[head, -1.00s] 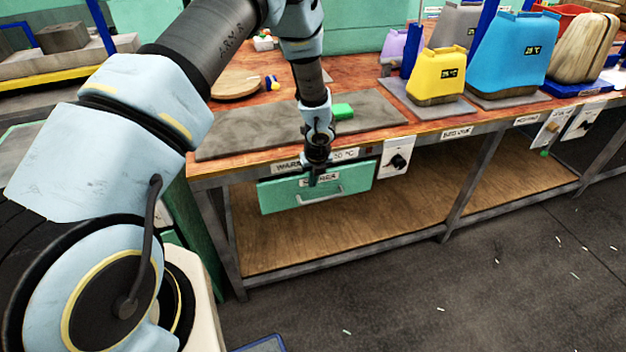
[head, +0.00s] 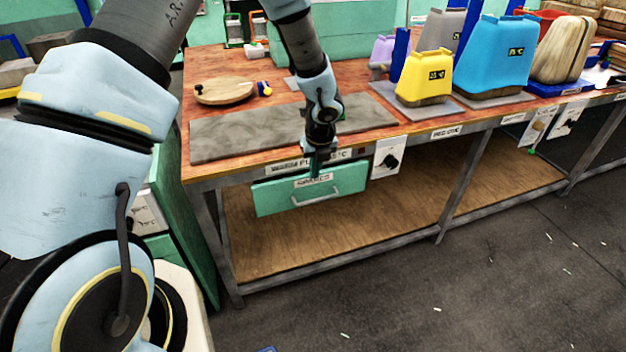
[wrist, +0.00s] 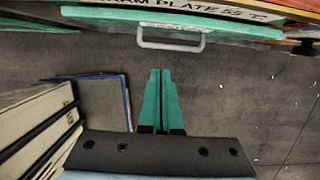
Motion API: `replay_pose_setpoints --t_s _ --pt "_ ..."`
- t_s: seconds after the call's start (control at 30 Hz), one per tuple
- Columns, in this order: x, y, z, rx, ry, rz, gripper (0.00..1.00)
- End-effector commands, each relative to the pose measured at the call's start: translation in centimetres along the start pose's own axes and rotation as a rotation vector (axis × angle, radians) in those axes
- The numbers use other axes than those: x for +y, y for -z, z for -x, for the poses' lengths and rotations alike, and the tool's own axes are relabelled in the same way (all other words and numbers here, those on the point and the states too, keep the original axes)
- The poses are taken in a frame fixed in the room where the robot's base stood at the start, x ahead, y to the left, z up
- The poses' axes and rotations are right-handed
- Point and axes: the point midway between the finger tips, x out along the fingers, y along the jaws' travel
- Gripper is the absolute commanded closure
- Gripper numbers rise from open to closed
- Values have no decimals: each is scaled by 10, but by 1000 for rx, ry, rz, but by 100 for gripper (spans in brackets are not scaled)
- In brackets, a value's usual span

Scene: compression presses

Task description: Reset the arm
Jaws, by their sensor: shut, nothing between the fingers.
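My gripper (head: 315,172) hangs in front of the workbench's front edge, over the top of the green drawer (head: 275,197) in the head view. In the wrist view my gripper (wrist: 160,75) shows two green fingers pressed together, with nothing between them. The drawer's pale handle (wrist: 172,38) lies beyond the fingertips there, apart from them. The drawer hangs under the bench top and shows a label and a handle.
The wooden workbench (head: 225,163) carries a grey plate (head: 240,137), a round wooden board (head: 224,92), a yellow container (head: 426,76) and a blue container (head: 492,55). A switch box (head: 387,157) sits right of the drawer. The floor (head: 480,270) in front is mostly clear.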

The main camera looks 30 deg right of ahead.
Motion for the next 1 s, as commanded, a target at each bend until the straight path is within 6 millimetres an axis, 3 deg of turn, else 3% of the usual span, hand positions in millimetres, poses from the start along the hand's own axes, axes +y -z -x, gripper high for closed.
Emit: replay_pose_setpoints --t_s 0.27,0.37,0.43,0.6,0.8,0.9,1.0 --pt "4 -2 8 0 -4 19 100" --pt "23 -12 19 0 -17 142 100" --pt "52 -23 33 0 -37 325 100" --pt "156 -41 86 -6 -98 1043 100" --pt "272 -17 150 -22 -151 2015 100" --pt "310 6 174 -24 -162 2452 100" --pt "334 26 191 -18 -164 2796 100"
